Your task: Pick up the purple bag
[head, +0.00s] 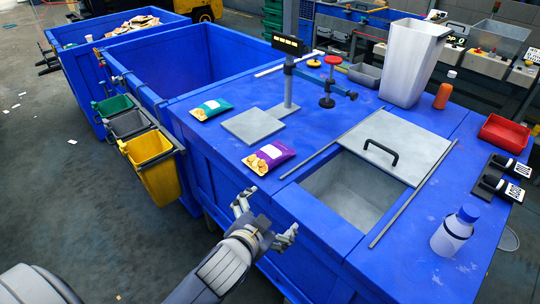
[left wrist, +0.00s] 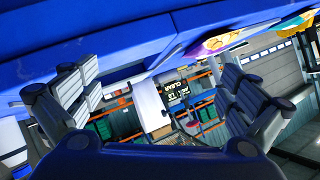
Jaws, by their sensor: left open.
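The purple bag (head: 268,156) lies on the blue table near its front edge, left of the open hatch. It is purple with a white and yellow-orange part. My left gripper (head: 265,214) is open and empty, in front of the table edge and nearer to me than the bag. In the left wrist view the open fingers (left wrist: 160,95) show with nothing between them, and the purple bag (left wrist: 213,43) appears near the top, beyond the fingers. My right gripper is not in view.
A teal bag (head: 211,109) and a grey plate (head: 252,125) lie behind the purple bag. An open hatch (head: 352,190) with a grey lid (head: 395,145) is to the right. A white bottle (head: 453,231) stands at the right. A yellow bin (head: 155,168) hangs at the left.

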